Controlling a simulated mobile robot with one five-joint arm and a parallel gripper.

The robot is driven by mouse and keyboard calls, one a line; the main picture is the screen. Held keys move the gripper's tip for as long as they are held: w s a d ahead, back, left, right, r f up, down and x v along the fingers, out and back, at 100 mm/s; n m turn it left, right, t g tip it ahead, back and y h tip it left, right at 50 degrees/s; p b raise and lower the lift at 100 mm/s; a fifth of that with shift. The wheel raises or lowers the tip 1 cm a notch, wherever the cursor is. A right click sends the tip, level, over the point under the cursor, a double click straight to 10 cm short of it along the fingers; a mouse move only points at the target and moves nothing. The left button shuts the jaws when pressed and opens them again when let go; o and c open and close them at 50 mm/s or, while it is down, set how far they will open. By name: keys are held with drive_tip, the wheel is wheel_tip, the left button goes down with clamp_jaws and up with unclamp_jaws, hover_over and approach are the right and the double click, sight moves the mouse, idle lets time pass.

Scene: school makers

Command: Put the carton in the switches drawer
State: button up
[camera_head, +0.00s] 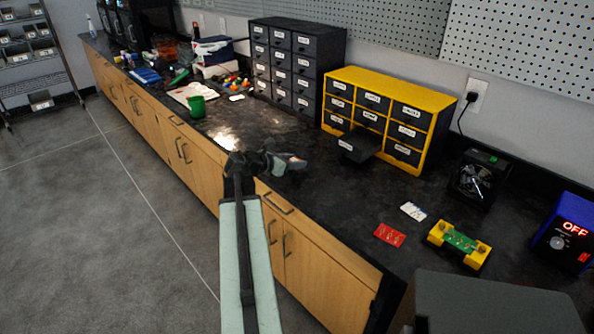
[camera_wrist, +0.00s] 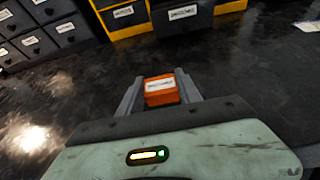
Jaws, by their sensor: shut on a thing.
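My gripper (camera_head: 290,163) reaches over the black counter and is shut on a small orange carton with a white label. In the wrist view the carton (camera_wrist: 161,91) sits between the two fingers of my gripper (camera_wrist: 158,92). One drawer (camera_head: 358,145) of the yellow-framed cabinet (camera_head: 428,109) is pulled out, at the bottom middle. Its label shows in both views but is too small to read for certain. The open drawer also shows in the wrist view (camera_wrist: 182,18), ahead of the carton. The carton is apart from the drawer, on its near side.
A dark drawer cabinet (camera_head: 296,61) stands left of the yellow one. A green cup (camera_head: 197,106) is farther left. On the right are a red card (camera_head: 390,235), a white card (camera_head: 413,211), a yellow holder with a green board (camera_head: 459,243) and a blue device (camera_head: 566,237). Counter before the drawer is clear.

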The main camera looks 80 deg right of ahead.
sight(297, 174)
drive_tip(key=shift+s+d+f, duration=0.1)
drive_tip(key=shift+s+d, duration=0.25)
drive_tip(key=shift+d, duration=0.25)
wheel_tip(297, 174, down, 4)
drive_tip(key=b, duration=0.4)
drive_tip(key=shift+a, duration=0.15)
drive_tip(key=o, duration=1.3)
drive_tip(key=shift+r, duration=0.3)
drive_tip(key=p+v, duration=0.5)
drive_tip(key=v, duration=0.7)
drive_tip(key=shift+w+r, duration=0.1)
